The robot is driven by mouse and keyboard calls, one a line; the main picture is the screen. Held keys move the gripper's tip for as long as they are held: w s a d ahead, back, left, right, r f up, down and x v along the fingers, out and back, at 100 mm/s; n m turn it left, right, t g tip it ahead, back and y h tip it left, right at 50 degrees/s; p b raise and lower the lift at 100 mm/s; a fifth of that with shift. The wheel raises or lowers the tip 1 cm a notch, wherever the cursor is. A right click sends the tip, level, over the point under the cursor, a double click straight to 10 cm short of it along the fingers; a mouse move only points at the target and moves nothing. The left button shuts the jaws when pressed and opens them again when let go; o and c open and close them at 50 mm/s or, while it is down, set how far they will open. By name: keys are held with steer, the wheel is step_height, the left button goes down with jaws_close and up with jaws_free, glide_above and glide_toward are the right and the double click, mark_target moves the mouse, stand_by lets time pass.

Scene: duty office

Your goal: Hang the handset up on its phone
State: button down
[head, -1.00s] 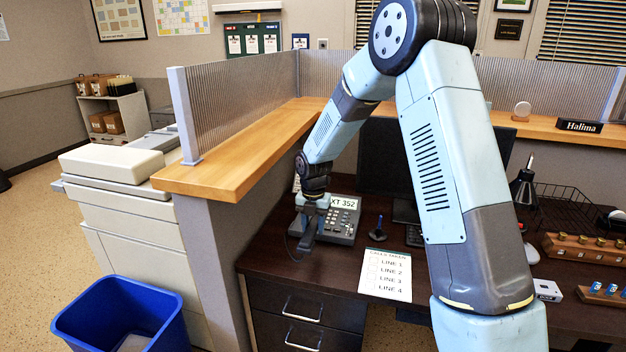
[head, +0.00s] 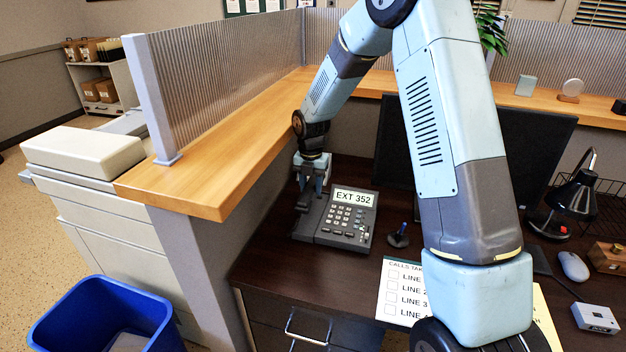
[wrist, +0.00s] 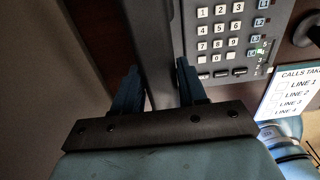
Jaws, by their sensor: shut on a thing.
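The desk phone (head: 352,222) is dark grey with an "EXT 352" display and stands on the dark desk against the partition. Its keypad (wrist: 222,35) fills the upper middle of the wrist view. My gripper (head: 310,190) is at the left side of the phone, pointing down. It is shut on the dark handset (wrist: 153,45), which runs as a long bar between the two blue fingers, beside the keypad. In the head view the handset is mostly hidden by my gripper. Whether it touches the phone's cradle side I cannot tell.
The wooden partition ledge (head: 225,165) rises close left of my gripper. A pen on a stand (head: 398,238) and the calls sheet (head: 398,290) lie right of the phone. A dark monitor (head: 480,150) stands behind. Bare desk lies in front of the phone.

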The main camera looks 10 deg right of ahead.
mark_target(313, 212)
steer(key=shift+w+d+f, duration=0.1)
steer(key=shift+d+f, duration=0.05)
steer(key=shift+f, duration=0.4)
steer(key=shift+d+f, duration=0.15)
steer(key=shift+f, duration=2.65)
steer(key=shift+f, duration=0.25)
steer(key=c, duration=0.5)
jaws_free()
steer(key=shift+c, duration=0.2)
steer(key=shift+r, duration=4)
